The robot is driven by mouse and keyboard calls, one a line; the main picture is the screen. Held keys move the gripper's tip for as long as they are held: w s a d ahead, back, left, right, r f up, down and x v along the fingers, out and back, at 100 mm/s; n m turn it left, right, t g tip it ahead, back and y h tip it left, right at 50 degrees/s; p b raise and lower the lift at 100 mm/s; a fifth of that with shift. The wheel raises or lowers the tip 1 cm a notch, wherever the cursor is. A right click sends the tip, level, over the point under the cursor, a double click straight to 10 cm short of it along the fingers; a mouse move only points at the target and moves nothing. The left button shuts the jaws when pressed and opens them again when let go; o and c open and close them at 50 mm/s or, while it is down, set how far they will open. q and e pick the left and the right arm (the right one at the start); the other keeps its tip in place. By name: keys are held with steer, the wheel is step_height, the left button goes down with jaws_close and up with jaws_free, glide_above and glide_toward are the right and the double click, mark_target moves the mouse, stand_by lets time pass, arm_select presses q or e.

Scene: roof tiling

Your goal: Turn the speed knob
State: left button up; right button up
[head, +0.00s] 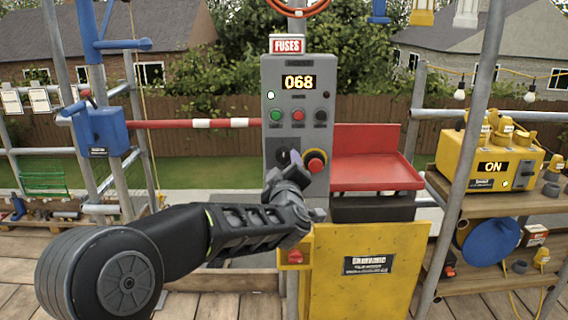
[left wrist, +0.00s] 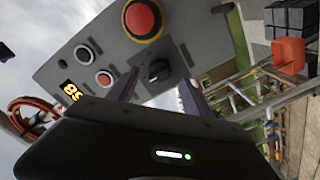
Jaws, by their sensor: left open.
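A grey control box (head: 290,75) on a pole has a lit display (head: 299,82) reading 068. Its black speed knob (left wrist: 158,70) shows in the left wrist view, near the red emergency button (left wrist: 144,18). In the head view the red button (head: 315,161) is right of my gripper, and the knob is partly hidden behind the fingers. My left gripper (head: 291,160) is open in front of the box's lower part. In the left wrist view its two purple fingers (left wrist: 157,82) are spread, with the knob between their tips. I cannot tell whether they touch it.
Green (head: 275,115), red (head: 298,115) and black (head: 321,115) buttons sit above the knob. Below the box is a yellow panel (head: 365,285). A red tray (head: 375,165) is to the right. Scaffold poles, a blue winch (head: 102,132) and a yellow unit (head: 485,160) reading ON stand around.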

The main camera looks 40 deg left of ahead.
arm_select(q)
steer(key=v, duration=0.3)
steer(key=shift+s+d, duration=0.2)
steer(key=shift+s, duration=0.1)
steer(key=d+f+m+g+h+p, duration=0.15)
steer(key=d+f+m+h, duration=0.35)
steer(key=d+f, duration=0.75)
steer(key=d+f+m+g+h+p, duration=0.15)
steer(key=d+f+m+h, duration=0.6)
steer(key=f, duration=0.75)
steer(key=s+d+f+g+p, duration=0.2)
steer(key=s+d+f+g, duration=0.4)
steer(key=s+d+f, duration=0.6)
steer(key=s+d+f+g, duration=0.1)
steer(key=s+f, duration=0.2)
steer(key=s, duration=0.3)
steer(key=s+d+f+m+g+h+p, duration=0.1)
steer(key=s+d+f+g, duration=0.1)
steer(key=s, duration=0.4)
steer(key=s+d+f+m+g+h+p, duration=0.1)
steer(key=s+d+f, duration=0.1)
steer(key=s+f, duration=0.2)
steer(key=shift+s+f+g, duration=0.25)
steer(key=shift+s+g, duration=0.15)
steer(key=shift+s, duration=0.85)
